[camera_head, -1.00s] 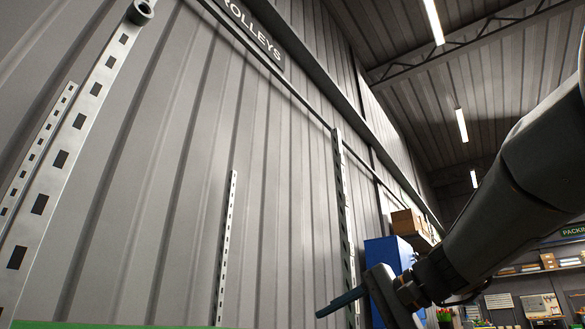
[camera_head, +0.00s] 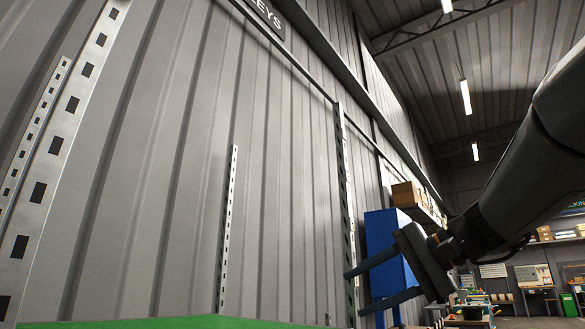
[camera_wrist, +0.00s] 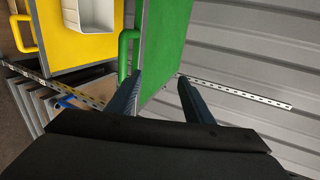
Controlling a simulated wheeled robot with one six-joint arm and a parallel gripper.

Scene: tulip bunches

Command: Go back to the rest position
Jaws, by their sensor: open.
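My gripper (camera_head: 368,281) is at the lower right of the head view, at the end of my dark arm. Its two blue-grey fingers point left and stand apart with nothing between them. In the wrist view my gripper (camera_wrist: 160,92) also shows open and empty. A green panel (camera_wrist: 165,45) with a green tube handle lies beyond the left finger. I cannot tell whether the finger touches it.
A yellow panel (camera_wrist: 92,48) with a white bin (camera_wrist: 90,14) is left of the green one. Perforated metal posts (camera_head: 60,140) stand before the corrugated wall (camera_head: 180,150). A blue cabinet (camera_head: 385,245) and shelves with boxes (camera_head: 408,193) are behind my gripper.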

